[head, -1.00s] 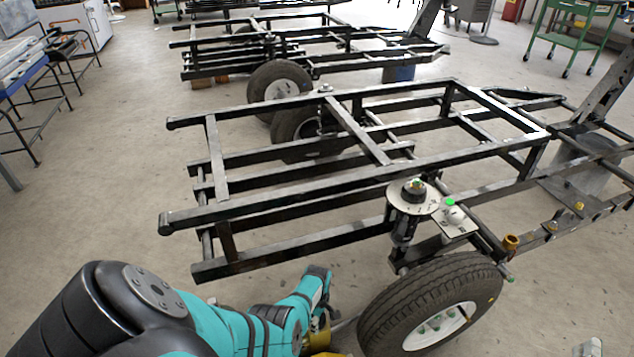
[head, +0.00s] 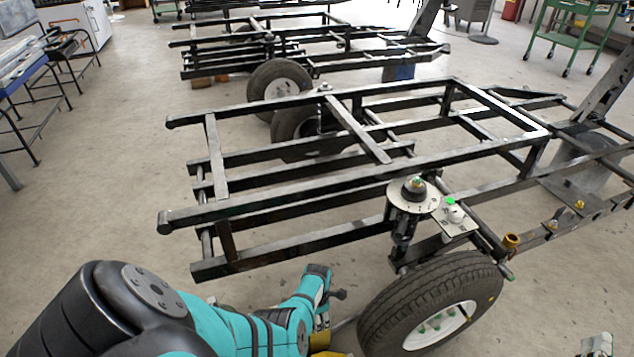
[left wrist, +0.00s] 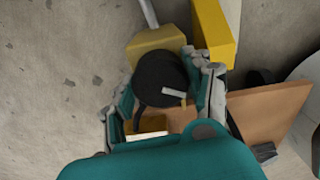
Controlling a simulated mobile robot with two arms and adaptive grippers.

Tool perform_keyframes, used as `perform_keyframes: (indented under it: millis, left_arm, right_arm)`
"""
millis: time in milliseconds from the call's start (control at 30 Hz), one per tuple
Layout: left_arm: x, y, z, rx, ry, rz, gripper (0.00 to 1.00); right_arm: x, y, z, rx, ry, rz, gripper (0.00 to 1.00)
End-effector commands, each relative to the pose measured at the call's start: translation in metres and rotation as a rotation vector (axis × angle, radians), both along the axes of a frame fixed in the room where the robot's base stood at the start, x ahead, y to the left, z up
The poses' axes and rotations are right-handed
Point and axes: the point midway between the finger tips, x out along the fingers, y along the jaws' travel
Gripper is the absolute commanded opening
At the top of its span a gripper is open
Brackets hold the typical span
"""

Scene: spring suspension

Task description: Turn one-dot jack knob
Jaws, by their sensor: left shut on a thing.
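In the left wrist view a black round knob (left wrist: 158,80) with a pale pointer bar sits between the fingers of my left gripper (left wrist: 160,74), which is shut on it. No dot mark can be made out on the knob, so I cannot tell which jack it is. A yellow block (left wrist: 157,42) with a grey rod adjoins the knob. In the head view my left arm comes in low and its gripper end is largely hidden, left of the front wheel.
The black trailer frame (head: 330,205) spans the middle, with the front wheel (head: 430,305) close right of my left wrist. A round dial plate (head: 413,195) sits above the spring. A brown board (left wrist: 270,112) and yellow bar (left wrist: 214,32) lie near the gripper.

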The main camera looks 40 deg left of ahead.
Motion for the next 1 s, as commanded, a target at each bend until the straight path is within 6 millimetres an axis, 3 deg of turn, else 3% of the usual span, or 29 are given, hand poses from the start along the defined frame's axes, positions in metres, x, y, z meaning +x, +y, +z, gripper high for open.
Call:
perform_keyframes:
  millis: [400, 1000]
  left_arm:
    - [-0.0006, 0.0012, -0.0003, 0.002, 0.000, 0.229, 0.19]
    - [-0.0008, 0.0014, -0.0001, 0.003, 0.001, 0.275, 0.19]
  right_arm:
    - [-0.0034, 0.0019, 0.0101, 0.018, -0.063, 0.007, 0.65]
    - [-0.0046, 0.0016, 0.0110, 0.020, -0.070, 0.006, 0.65]
